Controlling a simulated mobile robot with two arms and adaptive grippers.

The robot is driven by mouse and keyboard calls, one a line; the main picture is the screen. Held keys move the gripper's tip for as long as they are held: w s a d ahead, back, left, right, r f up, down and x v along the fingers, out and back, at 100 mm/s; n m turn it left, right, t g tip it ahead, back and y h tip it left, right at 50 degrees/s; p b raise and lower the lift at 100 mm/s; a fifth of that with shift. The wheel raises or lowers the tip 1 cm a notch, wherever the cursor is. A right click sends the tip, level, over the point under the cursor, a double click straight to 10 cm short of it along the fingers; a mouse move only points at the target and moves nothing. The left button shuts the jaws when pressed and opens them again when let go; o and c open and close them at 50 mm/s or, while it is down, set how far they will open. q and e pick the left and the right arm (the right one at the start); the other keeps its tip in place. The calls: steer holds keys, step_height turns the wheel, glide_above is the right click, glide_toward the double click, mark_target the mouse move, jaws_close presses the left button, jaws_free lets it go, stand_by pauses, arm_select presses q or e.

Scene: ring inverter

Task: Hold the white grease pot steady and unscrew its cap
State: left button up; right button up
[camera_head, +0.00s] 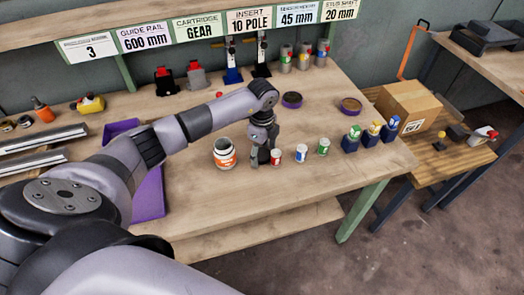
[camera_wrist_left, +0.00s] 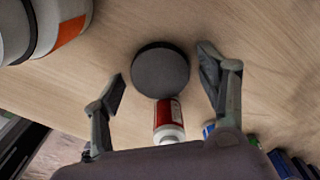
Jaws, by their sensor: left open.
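The white grease pot (camera_head: 224,155) with an orange label stands upright on the bench, left of my left gripper. Its top looks dark inside a pale rim, apparently uncapped. In the left wrist view part of the pot (camera_wrist_left: 72,35) shows at the upper left, outside the fingers. My left gripper (camera_head: 264,155) points down close to the bench. In the wrist view its fingers (camera_wrist_left: 162,80) are spread, with a dark round disc (camera_wrist_left: 160,70), seemingly the cap, between them. Gaps show on both sides of the disc. My right gripper is not seen.
The front of the bench (camera_head: 255,195) is clear.

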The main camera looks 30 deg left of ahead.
mark_target(262, 154)
arm_select(q)
steer(key=shift+r, duration=0.25)
steer(key=shift+w+r, duration=0.1)
steer(key=shift+r, duration=0.2)
step_height(262, 154, up, 11)
steer(key=b, duration=0.2)
steer(key=shift+r, duration=0.15)
